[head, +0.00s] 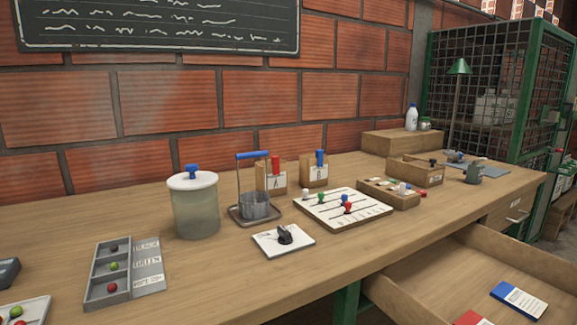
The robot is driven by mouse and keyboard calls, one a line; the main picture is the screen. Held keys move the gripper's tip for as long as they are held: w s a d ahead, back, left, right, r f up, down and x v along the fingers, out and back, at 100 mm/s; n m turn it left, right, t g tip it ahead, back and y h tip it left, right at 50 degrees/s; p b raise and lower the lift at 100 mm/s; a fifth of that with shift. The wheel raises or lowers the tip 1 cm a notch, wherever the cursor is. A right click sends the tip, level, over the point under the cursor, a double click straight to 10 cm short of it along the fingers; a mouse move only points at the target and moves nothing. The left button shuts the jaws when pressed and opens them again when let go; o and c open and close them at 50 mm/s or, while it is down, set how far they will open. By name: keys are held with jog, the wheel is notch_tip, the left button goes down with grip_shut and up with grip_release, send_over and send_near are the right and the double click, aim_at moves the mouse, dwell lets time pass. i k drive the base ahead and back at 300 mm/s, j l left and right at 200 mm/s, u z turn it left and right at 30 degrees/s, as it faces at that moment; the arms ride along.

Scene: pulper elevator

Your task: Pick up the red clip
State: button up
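A red clip (276,165) stands upright at the top front of a small brown bag-like block with a white label (273,183), towards the back of the workbench. A similar brown block (309,174) with a blue clip (320,160) stands just to its right. The blue-handled wire stand (254,209) is in front and to the left of the red clip, close to it. My gripper is not in view.
A lidded jar (195,208) stands left of the wire stand. A white board with coloured pegs (344,209) and a white card with a black object (283,240) lie in front. A drawer (430,285) stands open at the front right.

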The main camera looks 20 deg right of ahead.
aim_at(275, 160)
jog(key=i+j+z, duration=0.1)
jog(key=i+j, duration=0.15)
jog(key=i, duration=0.25)
jog(key=i+j, duration=0.25)
jog(key=i, duration=0.2)
jog(key=z, duration=0.05)
